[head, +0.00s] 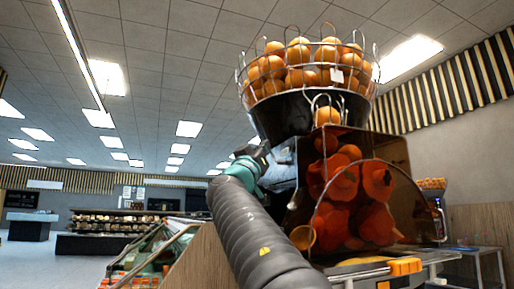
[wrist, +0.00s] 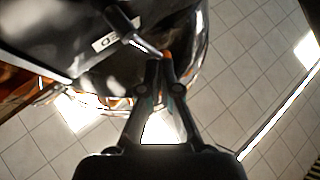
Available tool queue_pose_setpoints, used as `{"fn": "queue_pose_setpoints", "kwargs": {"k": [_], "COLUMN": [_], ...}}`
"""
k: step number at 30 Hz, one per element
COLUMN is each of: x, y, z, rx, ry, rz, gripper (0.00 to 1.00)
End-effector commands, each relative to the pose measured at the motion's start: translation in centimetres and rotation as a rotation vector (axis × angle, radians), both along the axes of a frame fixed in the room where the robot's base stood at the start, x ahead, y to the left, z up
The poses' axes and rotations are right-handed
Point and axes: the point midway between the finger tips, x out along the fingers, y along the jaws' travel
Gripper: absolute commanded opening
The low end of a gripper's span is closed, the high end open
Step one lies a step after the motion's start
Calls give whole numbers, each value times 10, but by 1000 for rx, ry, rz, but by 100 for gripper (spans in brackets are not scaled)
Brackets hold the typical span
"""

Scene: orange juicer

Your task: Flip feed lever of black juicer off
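The black juicer (head: 335,150) stands at right in the head view, with a glossy dark body and a clear front over orange parts. In the wrist view its black side (wrist: 60,40) fills the upper left. A lever (wrist: 135,37), with a thick dark end and a thin pale rod, sticks out from it. My gripper (wrist: 161,62) has its fingertips almost together right at the rod's lower end. I cannot tell if they touch it, and I see nothing clearly held between them. In the head view my gripper is beside the juicer's upper left, its fingertips not clearly visible.
A wire basket of oranges (head: 305,70) tops the juicer. A wooden-sided counter (head: 185,260) with goods is at left, and a metal table (head: 480,255) at right. Shop shelves (head: 125,222) stand far back. Open tiled floor (wrist: 245,85) shows right of the gripper.

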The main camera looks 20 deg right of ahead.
Motion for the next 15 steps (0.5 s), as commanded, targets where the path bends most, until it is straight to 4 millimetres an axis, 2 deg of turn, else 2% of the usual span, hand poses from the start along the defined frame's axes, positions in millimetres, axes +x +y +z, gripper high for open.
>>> {"fn": "queue_pose_setpoints", "kwargs": {"k": [1,8,14,15], "x": [6,2,-16,-21], "y": [-2,5,32,37], "z": [-7,-7,0,-5], "rx": [5,3,-1,-2], "ry": [11,11,0,0], "rz": [-3,-3,0,-2], "gripper": [0,0,0,0]}}
